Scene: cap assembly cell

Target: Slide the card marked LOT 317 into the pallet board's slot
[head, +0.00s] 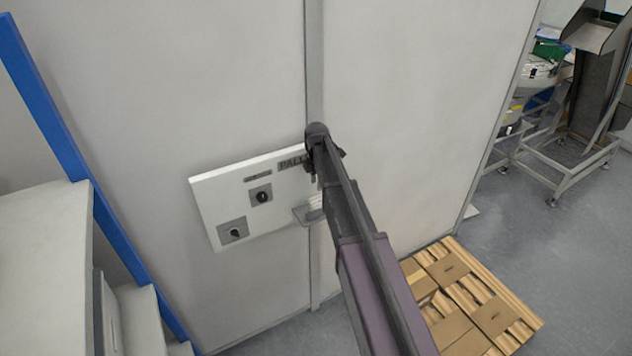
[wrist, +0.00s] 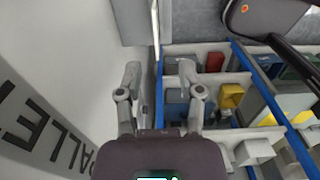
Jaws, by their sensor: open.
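The white pallet board (head: 215,205) is on the grey wall in the head view. Its lettering begins "PALL" and runs behind my arm. It carries two dark rotary switches on grey plates. A small grey ledge (head: 303,214) juts out at its lower right, partly behind my arm; pale shapes there are too small to read. My gripper (head: 318,165) is in front of the board's right part. In the wrist view my gripper (wrist: 160,75) has its fingers apart, with no card seen between them. The board's lettering (wrist: 35,125) shows at left there. I cannot make out the LOT 317 card or the slot.
A pallet with cardboard boxes (head: 450,270) stands on the floor at lower right. A blue-posted rack (head: 45,105) is at left. The wrist view shows shelves with coloured bins, one yellow (wrist: 230,95) and one red (wrist: 214,62).

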